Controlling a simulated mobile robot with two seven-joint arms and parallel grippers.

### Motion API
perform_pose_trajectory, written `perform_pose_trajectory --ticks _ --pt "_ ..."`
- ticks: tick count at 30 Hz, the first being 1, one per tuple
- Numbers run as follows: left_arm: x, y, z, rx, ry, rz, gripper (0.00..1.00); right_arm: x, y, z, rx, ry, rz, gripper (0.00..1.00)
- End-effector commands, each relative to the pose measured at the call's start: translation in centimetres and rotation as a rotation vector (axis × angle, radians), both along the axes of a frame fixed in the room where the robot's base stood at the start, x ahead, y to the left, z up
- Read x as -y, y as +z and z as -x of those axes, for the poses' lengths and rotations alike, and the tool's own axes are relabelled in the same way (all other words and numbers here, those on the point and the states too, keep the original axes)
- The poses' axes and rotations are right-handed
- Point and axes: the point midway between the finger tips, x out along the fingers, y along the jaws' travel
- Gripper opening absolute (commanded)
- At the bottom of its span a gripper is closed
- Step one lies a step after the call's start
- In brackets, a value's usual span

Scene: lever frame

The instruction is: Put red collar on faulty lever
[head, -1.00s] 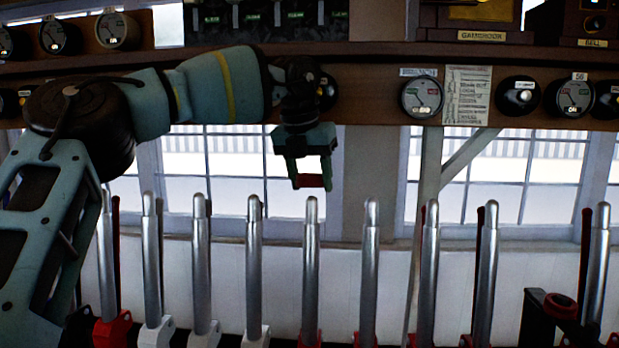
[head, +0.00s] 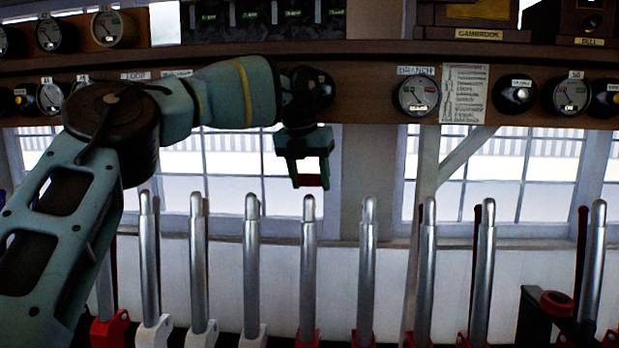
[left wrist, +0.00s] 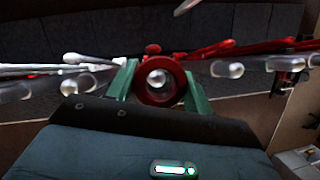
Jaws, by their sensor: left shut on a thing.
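My left gripper (head: 311,166) points down in the head view, its fingers shut on the red collar (head: 311,181). The collar is held level, just above the tip of a silver lever (head: 308,250) in the middle of the row. In the left wrist view the collar (left wrist: 138,88) is a red ring between the green fingers, and a lever's rounded tip (left wrist: 158,80) shows through its hole. The collar looks above the tip, not around it. No mark shows which lever is faulty. My right gripper is not in view.
More silver levers (head: 366,260) stand close on both sides. A black bracket with a red ring-like top (head: 557,303) stands at lower right. A wooden shelf with dials (head: 417,95) runs behind, near my left forearm. Windows (head: 500,190) are at the back.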

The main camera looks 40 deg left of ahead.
Motion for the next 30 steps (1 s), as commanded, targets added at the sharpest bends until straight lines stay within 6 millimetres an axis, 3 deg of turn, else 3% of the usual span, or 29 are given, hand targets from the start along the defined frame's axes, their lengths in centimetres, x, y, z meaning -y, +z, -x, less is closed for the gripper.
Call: perform_pose_trajectory --ticks 17,30 --pt "0.0 0.0 0.1 0.001 0.0 0.0 0.31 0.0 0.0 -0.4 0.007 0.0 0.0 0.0" --pt "0.1 -1.1 0.2 -0.001 0.001 0.0 0.31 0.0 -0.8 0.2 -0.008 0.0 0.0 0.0"
